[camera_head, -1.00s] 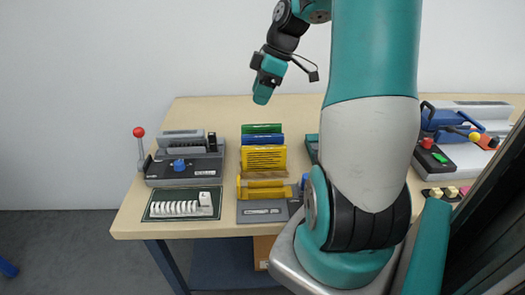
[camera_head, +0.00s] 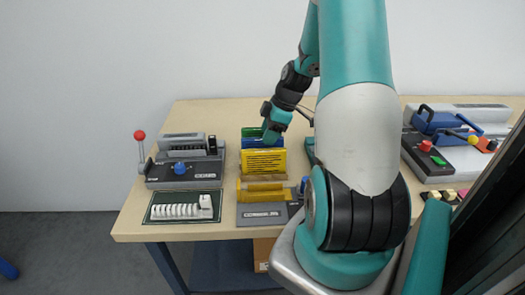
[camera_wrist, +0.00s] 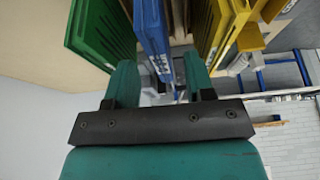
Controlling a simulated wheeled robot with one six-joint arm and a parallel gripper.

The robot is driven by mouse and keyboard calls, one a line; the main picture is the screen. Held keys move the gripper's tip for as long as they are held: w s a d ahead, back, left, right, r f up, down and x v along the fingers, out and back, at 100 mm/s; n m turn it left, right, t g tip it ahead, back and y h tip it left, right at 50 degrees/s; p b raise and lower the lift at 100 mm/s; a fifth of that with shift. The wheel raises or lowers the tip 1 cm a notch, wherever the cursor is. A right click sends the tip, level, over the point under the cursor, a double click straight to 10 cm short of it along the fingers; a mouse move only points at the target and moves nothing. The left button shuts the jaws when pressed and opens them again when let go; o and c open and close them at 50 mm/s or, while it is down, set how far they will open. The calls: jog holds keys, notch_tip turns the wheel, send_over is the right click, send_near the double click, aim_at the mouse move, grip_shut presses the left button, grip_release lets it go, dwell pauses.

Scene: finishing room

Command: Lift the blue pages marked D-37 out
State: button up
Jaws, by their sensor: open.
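The blue pages (camera_head: 249,142) stand upright in a rack (camera_head: 246,219), between green pages (camera_head: 250,131) behind and yellow pages (camera_head: 264,161) in front. My gripper (camera_head: 268,138) is open and low over the right part of the blue pages. In the wrist view the blue pages (camera_wrist: 152,32) reach in between the two fingers of my gripper (camera_wrist: 160,78). The green pages (camera_wrist: 97,28) are on the left and the yellow pages (camera_wrist: 222,25) on the right. Pale marks show on the blue edge but cannot be read. My gripper hides part of the blue and green pages.
A grey machine (camera_head: 183,167) with a red-knobbed lever stands left of the rack. A dark mat (camera_head: 157,217) with a white comb-like piece lies before it. The table's back strip (camera_head: 215,108) is clear.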

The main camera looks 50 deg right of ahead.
aim_at(262, 146)
jog(key=shift+p+x, duration=0.55)
jog(key=shift+x, duration=2)
jog(key=shift+f, duration=0.1)
grip_shut()
